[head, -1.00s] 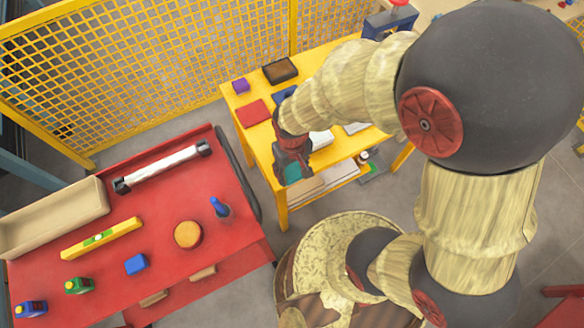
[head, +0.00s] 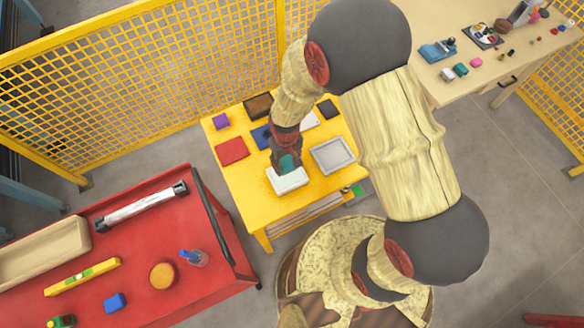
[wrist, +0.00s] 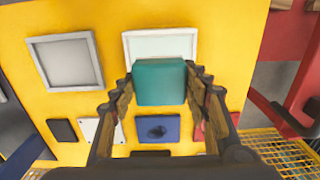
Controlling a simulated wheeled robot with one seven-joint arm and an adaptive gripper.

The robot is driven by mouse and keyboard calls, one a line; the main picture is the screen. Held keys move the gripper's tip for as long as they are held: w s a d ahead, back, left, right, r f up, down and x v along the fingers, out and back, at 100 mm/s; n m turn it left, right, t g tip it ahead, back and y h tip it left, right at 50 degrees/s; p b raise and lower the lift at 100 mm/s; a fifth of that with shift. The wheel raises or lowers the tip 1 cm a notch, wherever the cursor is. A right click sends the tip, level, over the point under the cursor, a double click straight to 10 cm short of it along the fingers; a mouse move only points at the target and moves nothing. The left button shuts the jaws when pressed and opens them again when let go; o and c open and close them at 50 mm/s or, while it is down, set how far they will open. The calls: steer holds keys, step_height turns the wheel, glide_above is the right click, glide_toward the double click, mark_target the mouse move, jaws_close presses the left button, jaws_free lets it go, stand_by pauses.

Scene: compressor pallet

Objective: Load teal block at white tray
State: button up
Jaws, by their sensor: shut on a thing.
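The teal block (wrist: 160,82) is held between the two fingers of my gripper (wrist: 160,90) in the wrist view. In the head view my gripper (head: 286,158) points down, with a little of the teal block (head: 288,164) showing at its tips. The white tray (head: 290,183) lies on the yellow table just below the block. In the wrist view the block hides the middle and near part of the white tray (wrist: 128,40). I cannot tell whether the block touches the tray.
On the yellow table (head: 240,190) a grey tray (head: 333,156) lies right of the white one. A red cart (head: 140,245) stands at left.

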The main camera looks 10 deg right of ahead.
mark_target(287, 172)
steer(key=shift+f+b, duration=2.15)
steer(key=shift+f, duration=0.85)
steer(key=shift+f+b, duration=0.35)
steer(key=shift+f, duration=0.2)
steer(key=shift+r, duration=0.1)
steer(key=shift+r+p, duration=2.55)
steer(key=shift+r, duration=0.9)
steer(key=shift+s, duration=0.1)
